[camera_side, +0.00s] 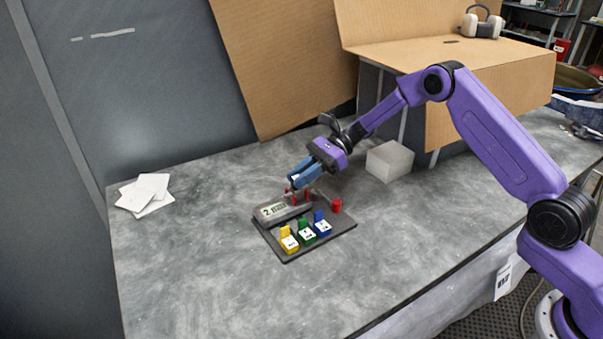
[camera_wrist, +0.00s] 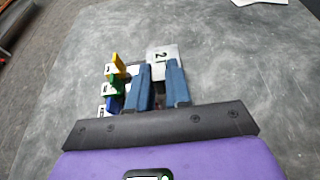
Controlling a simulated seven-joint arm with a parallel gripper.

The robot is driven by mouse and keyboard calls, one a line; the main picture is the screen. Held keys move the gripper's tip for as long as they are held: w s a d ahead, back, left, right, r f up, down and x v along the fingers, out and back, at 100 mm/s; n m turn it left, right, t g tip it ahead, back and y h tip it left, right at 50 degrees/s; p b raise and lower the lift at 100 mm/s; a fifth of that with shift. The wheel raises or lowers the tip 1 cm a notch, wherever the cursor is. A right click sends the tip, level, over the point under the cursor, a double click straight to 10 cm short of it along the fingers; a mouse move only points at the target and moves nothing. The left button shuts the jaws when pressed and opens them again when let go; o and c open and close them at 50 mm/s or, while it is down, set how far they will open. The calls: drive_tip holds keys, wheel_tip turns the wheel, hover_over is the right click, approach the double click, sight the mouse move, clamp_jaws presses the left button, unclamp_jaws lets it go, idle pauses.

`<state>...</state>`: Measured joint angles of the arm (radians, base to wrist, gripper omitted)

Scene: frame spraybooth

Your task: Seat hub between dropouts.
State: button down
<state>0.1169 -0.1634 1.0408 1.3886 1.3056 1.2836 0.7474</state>
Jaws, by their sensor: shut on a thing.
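My gripper (camera_side: 300,180) is purple with blue fingers and reaches down over the back edge of a dark board (camera_side: 290,253). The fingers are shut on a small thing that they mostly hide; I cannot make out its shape. In the wrist view, the gripper (camera_wrist: 158,68) has a dark gap between its fingers. Small red parts (camera_side: 291,196) stand just below the fingertips, beside a grey piece. They may be the dropouts, but they are too small to tell. A red cylinder (camera_side: 336,206) stands at the board's right back corner. I cannot identify the hub for certain.
A grey display block (camera_side: 273,211) marked 2 lies on the board. Yellow (camera_side: 289,243), green (camera_side: 307,235) and blue (camera_side: 322,226) blocks stand along its front. A pale box (camera_side: 389,161) stands behind right; white papers (camera_side: 146,194) lie left. The front table is clear.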

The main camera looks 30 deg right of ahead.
drive_tip(key=shift+f, duration=0.15)
drive_tip(key=c, duration=1)
unclamp_jaws()
drive_tip(key=shift+o, duration=0.2)
drive_tip(key=shift+d, duration=0.1)
drive_tip(key=v, duration=0.4)
drive_tip(key=shift+w+d+r, duration=0.1)
drive_tip(key=shift+d+r, duration=0.1)
drive_tip(key=shift+d, duration=0.1)
wheel_tip(320, 180, up, 7)
